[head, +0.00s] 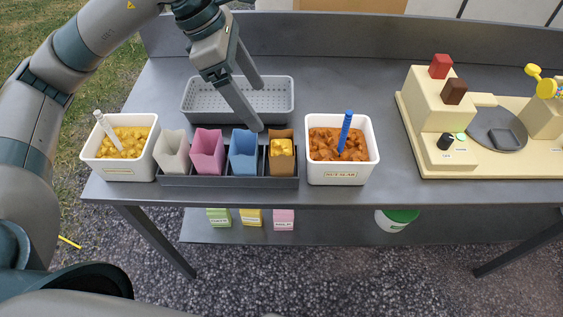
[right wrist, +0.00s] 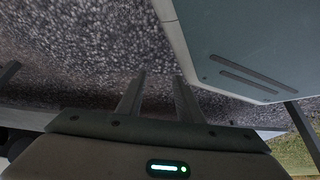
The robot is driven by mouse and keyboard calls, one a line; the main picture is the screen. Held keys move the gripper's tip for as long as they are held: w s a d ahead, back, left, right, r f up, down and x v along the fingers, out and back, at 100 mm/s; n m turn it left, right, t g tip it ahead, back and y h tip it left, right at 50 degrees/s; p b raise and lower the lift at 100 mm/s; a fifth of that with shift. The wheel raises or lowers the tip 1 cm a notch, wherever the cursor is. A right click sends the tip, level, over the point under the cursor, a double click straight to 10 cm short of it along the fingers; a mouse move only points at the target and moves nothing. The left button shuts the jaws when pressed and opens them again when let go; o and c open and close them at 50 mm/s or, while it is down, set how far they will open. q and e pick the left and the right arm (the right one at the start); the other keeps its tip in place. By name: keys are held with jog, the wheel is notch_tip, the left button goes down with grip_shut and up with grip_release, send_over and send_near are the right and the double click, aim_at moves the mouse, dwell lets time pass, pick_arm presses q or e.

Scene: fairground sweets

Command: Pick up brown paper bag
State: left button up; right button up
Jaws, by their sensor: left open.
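The brown paper bag (head: 282,166) stands upright at the right end of a dark grey rack (head: 228,182), with yellow sweets showing at its top. White (head: 174,155), pink (head: 207,152) and blue (head: 243,153) bags stand beside it in the same rack. My left gripper (head: 258,107) is open, above and behind the blue and brown bags. One fingertip appears just behind the gap between these two bags; its exact height is hard to tell. My right gripper (right wrist: 157,85) shows only in the right wrist view, with its fingers apart and nothing between them, over gravel.
White tubs of yellow (head: 119,170) and orange-brown sweets (head: 338,178), each with a scoop handle, flank the rack. A grey perforated tray (head: 189,105) lies behind it. A cream machine (head: 434,125) stands at right. The tabletop (head: 345,85) behind the right tub is clear.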

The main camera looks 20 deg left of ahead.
pick_arm(q)
jog(key=p, duration=0.3)
send_near(276, 134)
jog(key=d+f, duration=0.1)
jog(key=s+d+f, duration=0.1)
jog(key=d+f, duration=0.1)
jog(key=s+d+f, duration=0.1)
jog(key=f, duration=0.1)
jog(key=shift+d+f, duration=0.2)
jog(key=shift+d, duration=0.1)
pick_arm(e)
jog(key=s+d+f+g, duration=0.1)
jog(key=s+d, duration=0.1)
jog(key=s, duration=0.3)
jog(key=s+d+g+h, duration=0.1)
jog(key=s+d+g, duration=0.1)
jog(key=s, duration=0.4)
jog(key=shift+d+f, duration=0.3)
jog(key=shift+f, duration=0.1)
pick_arm(q)
jog(key=shift+f, duration=0.15)
pick_arm(e)
jog(key=shift+s+r, duration=0.15)
